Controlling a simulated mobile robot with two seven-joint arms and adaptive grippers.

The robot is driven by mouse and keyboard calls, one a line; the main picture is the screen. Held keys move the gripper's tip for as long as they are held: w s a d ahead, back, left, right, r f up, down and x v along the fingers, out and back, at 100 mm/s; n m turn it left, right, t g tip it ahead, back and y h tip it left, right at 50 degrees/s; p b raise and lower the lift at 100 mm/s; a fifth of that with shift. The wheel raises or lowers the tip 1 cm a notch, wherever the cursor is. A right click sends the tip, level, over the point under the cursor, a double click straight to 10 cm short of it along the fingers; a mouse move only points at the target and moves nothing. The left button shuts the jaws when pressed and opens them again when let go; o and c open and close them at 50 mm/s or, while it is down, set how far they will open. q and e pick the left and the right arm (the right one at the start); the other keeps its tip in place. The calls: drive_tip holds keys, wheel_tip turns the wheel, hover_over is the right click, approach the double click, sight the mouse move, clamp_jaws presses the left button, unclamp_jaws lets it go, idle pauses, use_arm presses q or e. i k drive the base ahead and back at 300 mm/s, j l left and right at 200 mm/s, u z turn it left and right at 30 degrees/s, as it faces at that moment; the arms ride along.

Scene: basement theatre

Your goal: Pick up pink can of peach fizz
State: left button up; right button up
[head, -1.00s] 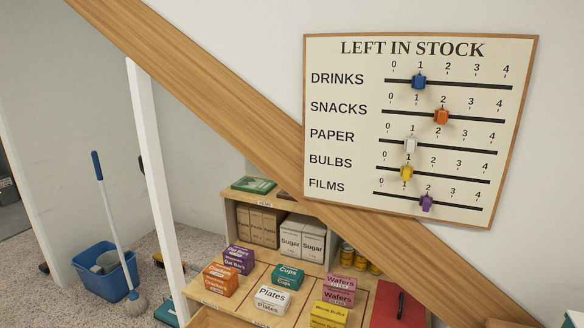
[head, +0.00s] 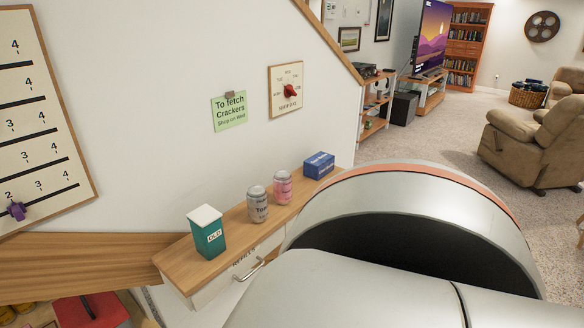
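A pink can (head: 282,187) stands upright on a narrow wooden shelf top (head: 180,264) against the wall, in the head view. Its label is too small to read. A grey can (head: 257,204) stands just to its left, close beside it. A blue box (head: 319,165) sits to its right at the far end of the top. A large silver arm link of mine fills the lower right of the view, in front of the shelf. Neither gripper shows.
A drawer with a handle (head: 250,273) is below. A stock board (head: 40,120) hangs at left. Open carpet (head: 440,140) lies beyond, with a brown armchair (head: 530,145) and a TV stand (head: 424,92).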

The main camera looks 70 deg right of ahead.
sight(282, 179)
drive_tip(key=z, duration=2.1)
drive_tip(key=i+l, duration=0.35)
drive_tip(key=k+l+z, duration=0.05)
drive_tip(key=l, duration=0.05)
